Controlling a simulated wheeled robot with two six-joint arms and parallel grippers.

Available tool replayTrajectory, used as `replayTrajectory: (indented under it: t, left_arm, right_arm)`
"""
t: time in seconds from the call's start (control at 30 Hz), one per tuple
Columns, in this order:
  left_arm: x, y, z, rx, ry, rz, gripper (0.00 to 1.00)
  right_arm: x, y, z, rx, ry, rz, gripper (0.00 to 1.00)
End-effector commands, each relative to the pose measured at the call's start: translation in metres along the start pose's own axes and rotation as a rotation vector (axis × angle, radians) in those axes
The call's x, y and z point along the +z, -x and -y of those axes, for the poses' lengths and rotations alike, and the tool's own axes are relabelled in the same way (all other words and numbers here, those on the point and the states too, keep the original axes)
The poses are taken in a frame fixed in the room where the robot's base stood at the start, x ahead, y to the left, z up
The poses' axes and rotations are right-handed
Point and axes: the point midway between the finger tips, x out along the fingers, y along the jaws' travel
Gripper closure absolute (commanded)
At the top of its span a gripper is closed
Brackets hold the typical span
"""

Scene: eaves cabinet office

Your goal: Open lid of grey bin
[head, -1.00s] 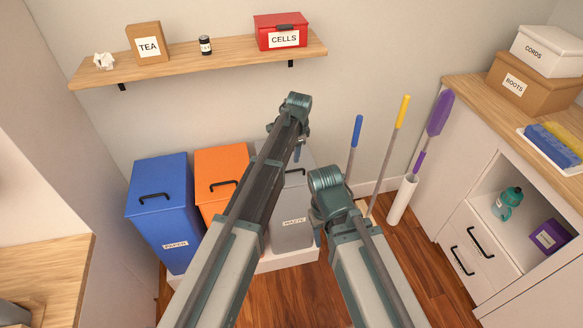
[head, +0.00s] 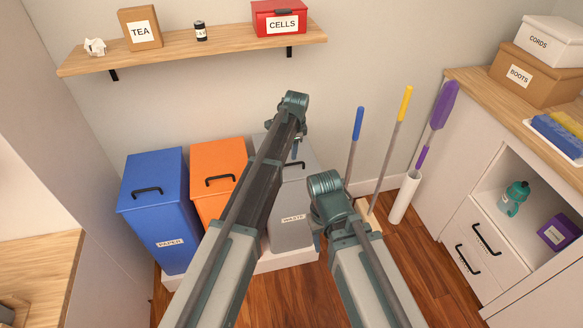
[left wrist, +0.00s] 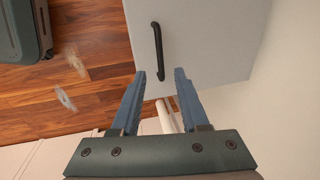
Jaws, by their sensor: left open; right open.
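The grey bin (head: 290,228), labelled WASTE, stands at the right end of the bin row. Its lid is down, partly hidden by my left arm in the head view. The lid (left wrist: 215,35) and its black handle (left wrist: 158,50) show in the left wrist view. My left gripper (head: 296,150) is over the lid. In the left wrist view the left gripper (left wrist: 160,72) is open and empty, with the near end of the handle between its fingertips in the picture; I cannot tell the height gap. My right gripper (head: 316,235) is mostly hidden behind its wrist, right of the bin.
An orange bin (head: 217,165) and a blue bin (head: 152,205) stand to the left. A wall shelf (head: 190,52) hangs above. Blue-handled (head: 358,125) and yellow-handled (head: 404,105) tools and a purple duster (head: 443,105) stand right, beside a white cabinet (head: 475,200).

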Motion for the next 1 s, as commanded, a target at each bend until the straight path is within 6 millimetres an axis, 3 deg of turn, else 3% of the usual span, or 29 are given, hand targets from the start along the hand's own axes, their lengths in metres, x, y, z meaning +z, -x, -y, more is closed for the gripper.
replayTrajectory:
  t: [0.03,0.4,0.83,0.87,1.0]
  left_arm:
    - [0.000,-0.015,-0.001,0.000,0.000,0.000,0.55]
    - [0.000,-0.065,-0.001,0.000,0.000,0.000,0.55]
    - [0.000,-0.073,0.000,0.000,0.000,0.000,0.55]
    - [0.000,-0.073,0.000,0.000,0.000,0.000,0.57]
    - [0.000,-0.073,0.000,0.000,0.000,0.000,0.82]
  right_arm:
    - [-0.001,-0.015,0.002,0.000,0.000,0.000,0.50]
    - [-0.004,-0.064,0.006,0.000,0.001,0.000,0.50]
    - [-0.004,-0.071,0.007,0.000,0.001,0.000,0.50]
    - [-0.004,-0.071,0.007,0.000,0.001,0.000,0.50]
    - [-0.004,-0.071,0.007,0.000,0.001,0.000,0.50]
